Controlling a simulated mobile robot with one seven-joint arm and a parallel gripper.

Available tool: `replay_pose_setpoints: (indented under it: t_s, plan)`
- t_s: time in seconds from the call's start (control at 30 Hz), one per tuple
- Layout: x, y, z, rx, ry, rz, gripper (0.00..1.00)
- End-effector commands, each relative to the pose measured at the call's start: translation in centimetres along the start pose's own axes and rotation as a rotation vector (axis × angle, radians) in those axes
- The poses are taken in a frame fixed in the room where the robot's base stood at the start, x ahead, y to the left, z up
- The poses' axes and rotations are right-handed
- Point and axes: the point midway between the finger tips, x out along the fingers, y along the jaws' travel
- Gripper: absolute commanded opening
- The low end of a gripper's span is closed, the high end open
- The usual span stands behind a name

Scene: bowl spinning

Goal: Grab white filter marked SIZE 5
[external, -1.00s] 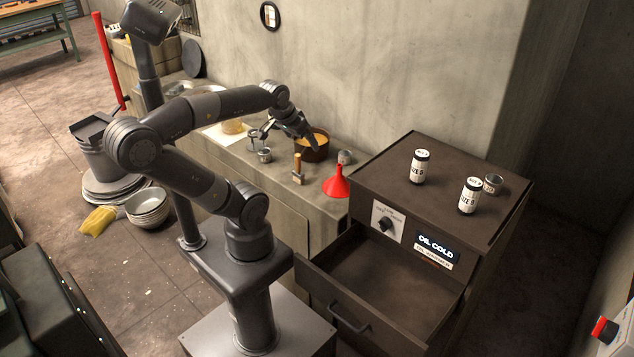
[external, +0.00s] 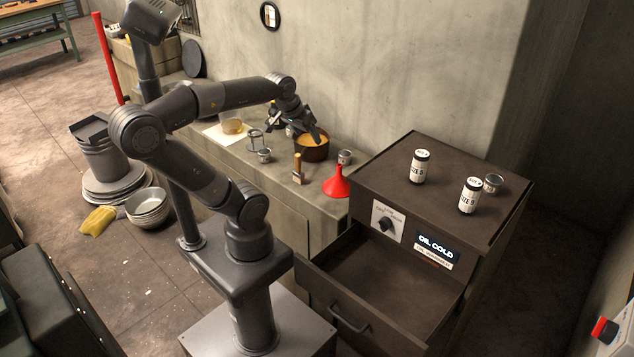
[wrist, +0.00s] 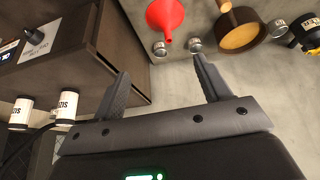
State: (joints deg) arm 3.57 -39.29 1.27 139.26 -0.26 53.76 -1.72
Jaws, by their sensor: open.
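Two white filters with black caps stand upright on top of the dark cabinet. The left filter (external: 418,168) is nearer the wall and the right filter (external: 468,197) is nearer the front. Both labels begin with SIZE, but I cannot read the digits surely. The wrist view shows two filters at its lower left, one at the edge (wrist: 20,115) and one beside it (wrist: 67,106). My gripper (external: 299,132) is open and empty above the counter by the brown pan, left of the cabinet and well apart from the filters. Its fingers (wrist: 162,85) show spread in the wrist view.
The cabinet (external: 400,147) has its drawer (external: 385,280) pulled open. A small metal tin (external: 493,184) stands behind the right filter. On the counter are a red funnel (external: 336,184), a brown pan (external: 318,153), a brush (external: 298,172) and small tins (external: 345,157).

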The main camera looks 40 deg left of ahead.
Motion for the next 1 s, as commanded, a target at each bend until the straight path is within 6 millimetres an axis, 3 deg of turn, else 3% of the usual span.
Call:
replay_pose_setpoints:
  t_s: [0.37,0.6,0.8,1.0]
  plan:
    - [-0.5,7.9,-10.1,0.026,-0.201,0.109,0.7]
    - [0.6,15.5,-14.9,0.058,-0.324,0.105,0.7]
    - [1.8,23.2,-16.9,0.096,-0.406,0.064,0.7]
    - [2.6,29.3,-17.1,0.129,-0.448,0.018,0.7]
